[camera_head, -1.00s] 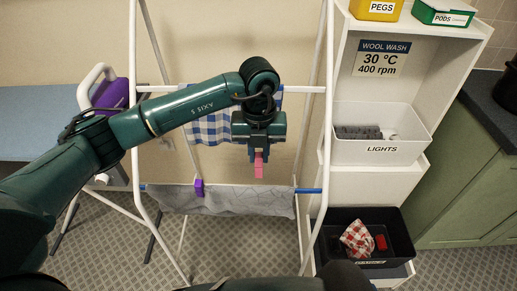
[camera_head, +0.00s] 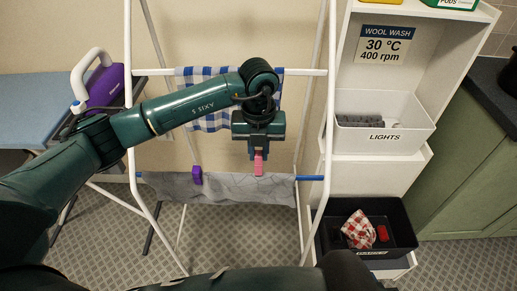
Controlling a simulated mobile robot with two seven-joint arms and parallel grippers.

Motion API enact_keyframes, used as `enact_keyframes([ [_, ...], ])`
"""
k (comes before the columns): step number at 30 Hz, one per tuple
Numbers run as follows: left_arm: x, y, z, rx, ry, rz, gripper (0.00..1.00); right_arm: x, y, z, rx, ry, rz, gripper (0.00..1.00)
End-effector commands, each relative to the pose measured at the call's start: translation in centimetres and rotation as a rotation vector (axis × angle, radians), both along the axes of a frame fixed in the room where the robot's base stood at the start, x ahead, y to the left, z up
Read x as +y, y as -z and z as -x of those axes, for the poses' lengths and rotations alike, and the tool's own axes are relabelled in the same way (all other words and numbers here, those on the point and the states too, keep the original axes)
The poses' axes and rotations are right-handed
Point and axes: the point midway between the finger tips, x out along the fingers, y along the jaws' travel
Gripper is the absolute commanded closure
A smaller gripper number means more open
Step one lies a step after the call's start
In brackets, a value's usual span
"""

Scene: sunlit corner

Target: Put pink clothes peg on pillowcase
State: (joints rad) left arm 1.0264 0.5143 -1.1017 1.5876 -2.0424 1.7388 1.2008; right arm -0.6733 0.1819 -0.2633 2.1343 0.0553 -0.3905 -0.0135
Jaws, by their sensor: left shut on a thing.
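The pink clothes peg (camera_head: 258,165) is held upright in my left gripper (camera_head: 258,151), which is shut on it and points down. A grey patterned cloth, which looks like the pillowcase (camera_head: 225,189), hangs over the lower rail of the white drying rack. The peg's lower end overlaps the cloth's top edge in the picture, right of its middle. I cannot tell whether they touch. A purple peg (camera_head: 197,175) sits on the same cloth's top edge, to the left. My right gripper is not in view.
A blue-and-white checked cloth (camera_head: 208,122) hangs on the rack's upper rail (camera_head: 305,72), behind my arm. At right, a shelf unit holds a white LIGHTS bin (camera_head: 385,140) and a black bin (camera_head: 402,235). An ironing board (camera_head: 35,110) with a purple iron (camera_head: 105,88) stands at left.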

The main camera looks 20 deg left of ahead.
Motion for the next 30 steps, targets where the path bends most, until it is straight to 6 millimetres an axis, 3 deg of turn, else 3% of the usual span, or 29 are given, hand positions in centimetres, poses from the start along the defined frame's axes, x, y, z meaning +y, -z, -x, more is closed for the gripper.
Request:
enact_keyframes([
  [30,0.0,1.7,0.0,0.000,0.000,0.000,0.94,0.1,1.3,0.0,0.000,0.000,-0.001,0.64],
])
